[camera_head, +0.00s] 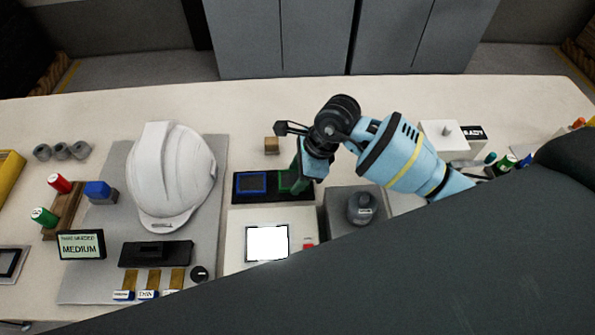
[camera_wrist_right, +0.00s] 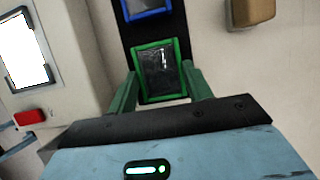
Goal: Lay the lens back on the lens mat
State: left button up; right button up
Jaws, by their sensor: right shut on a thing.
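The lens (camera_head: 287,181) is a dark, glossy square in a green frame. It also shows in the right wrist view (camera_wrist_right: 160,72), between the green fingers of my right gripper (camera_wrist_right: 164,88). That gripper (camera_head: 297,180) is shut on the lens and points down over the right part of the black lens mat (camera_head: 271,184). The mat also shows in the right wrist view (camera_wrist_right: 150,30). The lens lies at or just over the mat; I cannot tell whether it touches. A blue-framed square (camera_head: 250,183) is on the mat's left part. My left gripper is not in view.
A white box with a bright screen (camera_head: 267,243) and red button (camera_head: 308,247) stands in front of the mat. A small tan block (camera_head: 271,145) lies behind it. A white helmet shell (camera_head: 170,175) is at left, a grey rounded piece (camera_head: 361,208) at right.

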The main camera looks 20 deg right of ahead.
jog(key=shift+f, duration=0.4)
jog(key=o, duration=1.1)
jog(key=shift+v, duration=3.95)
